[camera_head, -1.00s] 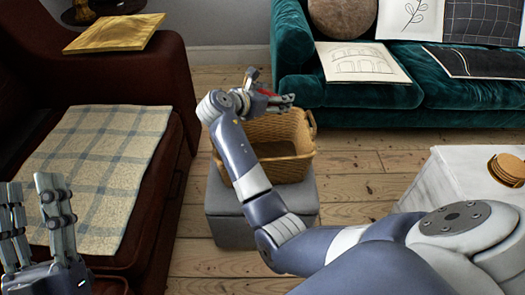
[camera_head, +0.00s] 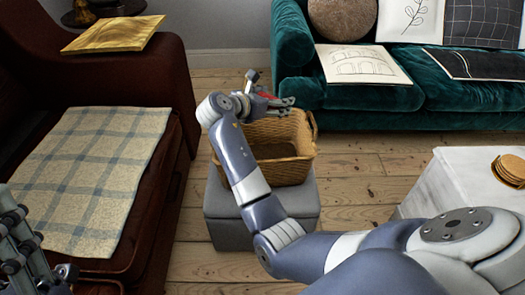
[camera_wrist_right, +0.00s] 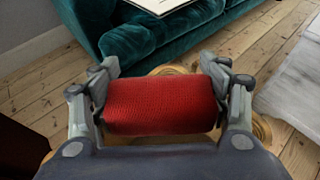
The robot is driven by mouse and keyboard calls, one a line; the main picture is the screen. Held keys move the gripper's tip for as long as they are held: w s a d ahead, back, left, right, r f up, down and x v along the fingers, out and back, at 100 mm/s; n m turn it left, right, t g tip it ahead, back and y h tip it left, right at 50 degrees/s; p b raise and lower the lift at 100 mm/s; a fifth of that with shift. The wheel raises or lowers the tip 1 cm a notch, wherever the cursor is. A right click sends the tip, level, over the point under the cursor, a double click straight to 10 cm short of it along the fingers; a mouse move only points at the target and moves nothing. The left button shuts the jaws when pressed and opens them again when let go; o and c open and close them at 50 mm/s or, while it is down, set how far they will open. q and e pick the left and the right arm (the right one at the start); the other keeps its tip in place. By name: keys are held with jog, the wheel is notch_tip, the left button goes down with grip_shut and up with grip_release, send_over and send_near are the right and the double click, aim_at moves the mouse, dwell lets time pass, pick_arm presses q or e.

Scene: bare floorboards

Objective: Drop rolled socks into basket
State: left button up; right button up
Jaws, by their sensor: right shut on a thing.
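The rolled socks are a red, textured roll (camera_wrist_right: 160,105), held crosswise between the two fingers of my right gripper (camera_wrist_right: 160,100) in the right wrist view. In the head view my right gripper (camera_head: 270,98) is above the back part of the wicker basket (camera_head: 296,150), and only a bit of the red socks (camera_head: 264,94) shows. The basket's left side is hidden behind my right arm. In the right wrist view, parts of the basket's rim (camera_wrist_right: 262,132) show below the socks. My left gripper (camera_head: 35,250) is at the bottom left, partly cut off, with its fingers apart and empty.
The basket stands on a grey ottoman (camera_head: 222,222). A brown sofa with a plaid blanket (camera_head: 90,170) is at the left, a teal sofa (camera_head: 400,110) behind right. A white table with coasters (camera_head: 510,168) is at the right. Floorboards between are clear.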

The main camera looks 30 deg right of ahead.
jog(key=o, duration=1.1)
jog(key=v, duration=0.7)
jog(key=shift+a+r, duration=0.1)
jog(key=shift+a, duration=0.15)
jog(key=shift+s, duration=0.1)
